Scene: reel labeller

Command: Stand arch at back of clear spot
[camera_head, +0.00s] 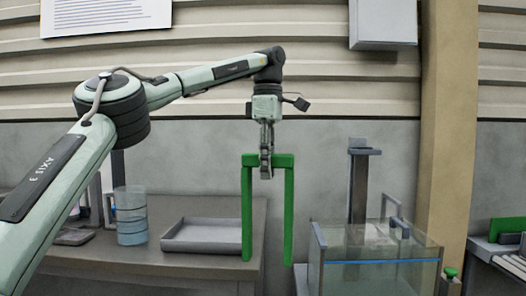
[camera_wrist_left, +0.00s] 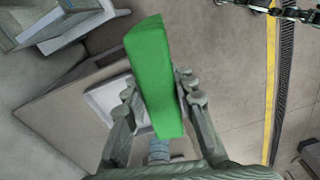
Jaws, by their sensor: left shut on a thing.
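A green arch (camera_head: 247,205), two upright legs joined by a top bar, hangs upright from my left gripper (camera_head: 266,165) in the head view. The gripper is shut on the middle of the top bar. The arch hangs near the right edge of a grey table (camera_head: 150,252), its right leg past that edge in the picture. In the left wrist view the arch (camera_wrist_left: 154,75) lies between the two fingers of my left gripper (camera_wrist_left: 158,100), and only its top bar shows clearly. My right gripper is out of view.
A shallow grey tray (camera_head: 213,245) sits on the table left of the arch. A clear bluish cylinder (camera_head: 131,215) stands further left. A clear-walled tank (camera_head: 375,262) with a dark upright post (camera_head: 359,187) behind it stands to the right.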

